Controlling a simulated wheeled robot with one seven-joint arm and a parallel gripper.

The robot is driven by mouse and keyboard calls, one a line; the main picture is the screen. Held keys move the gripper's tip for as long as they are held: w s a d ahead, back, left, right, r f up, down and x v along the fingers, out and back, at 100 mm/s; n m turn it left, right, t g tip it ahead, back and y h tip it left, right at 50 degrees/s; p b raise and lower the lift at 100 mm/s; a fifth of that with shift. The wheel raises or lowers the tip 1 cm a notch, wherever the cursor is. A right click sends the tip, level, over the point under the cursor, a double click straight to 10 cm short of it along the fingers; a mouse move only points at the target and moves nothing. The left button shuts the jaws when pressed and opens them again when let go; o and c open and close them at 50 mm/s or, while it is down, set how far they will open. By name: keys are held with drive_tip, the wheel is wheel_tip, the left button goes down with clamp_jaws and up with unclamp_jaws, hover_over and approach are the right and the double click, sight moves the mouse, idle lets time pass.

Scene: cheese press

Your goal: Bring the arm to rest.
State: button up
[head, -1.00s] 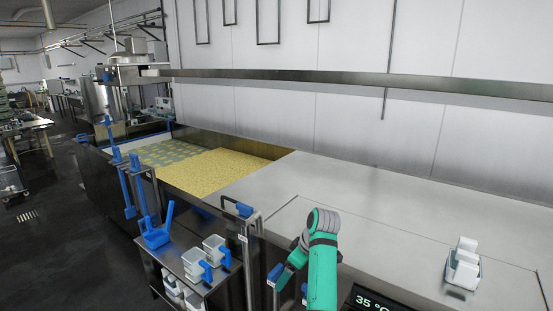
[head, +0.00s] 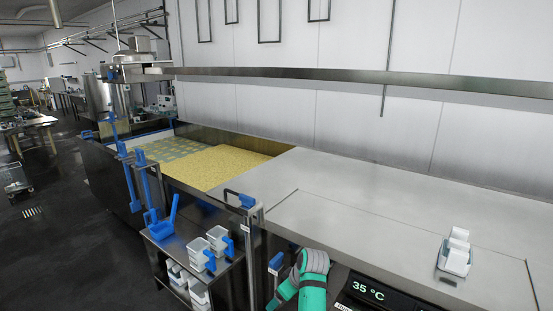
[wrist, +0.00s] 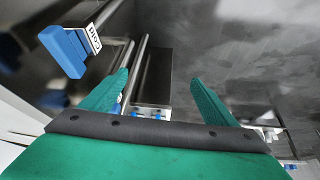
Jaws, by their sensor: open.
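My arm (head: 312,285) is green with grey joints and sits low at the bottom middle of the head view, in front of the steel counter's front edge. Its gripper end is out of sight in the head view. In the wrist view my gripper (wrist: 160,98) shows two green fingers spread wide apart with nothing between them. It hangs over the dark floor and some metal bars. A blue handle (wrist: 65,52) with a tag reading "COLD" is to the left of the left finger, apart from it.
The steel counter (head: 380,215) is mostly clear, with a white container (head: 455,253) at its right. The vat (head: 215,165) holds yellow curd. A side cart (head: 180,245) carries a blue scoop (head: 160,228) and white tubs (head: 215,240).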

drive_tip(key=s+a+f+m+t+h, duration=0.25)
drive_tip(key=s+f+m+t, duration=0.2)
drive_tip(key=s+f, duration=1.6)
drive_tip(key=s+r+m+t+h, duration=0.1)
drive_tip(key=s+r+m+t, duration=0.1)
drive_tip(key=s, duration=1)
drive_tip(key=s+r+m+t, duration=0.2)
drive_tip(key=s+r, duration=0.1)
drive_tip(key=s, duration=1)
drive_tip(key=s+r+t, duration=0.3)
drive_tip(key=s+r, duration=0.8)
drive_tip(key=r, duration=0.5)
drive_tip(key=shift+s+m, duration=0.35)
drive_tip(key=shift+m, duration=0.1)
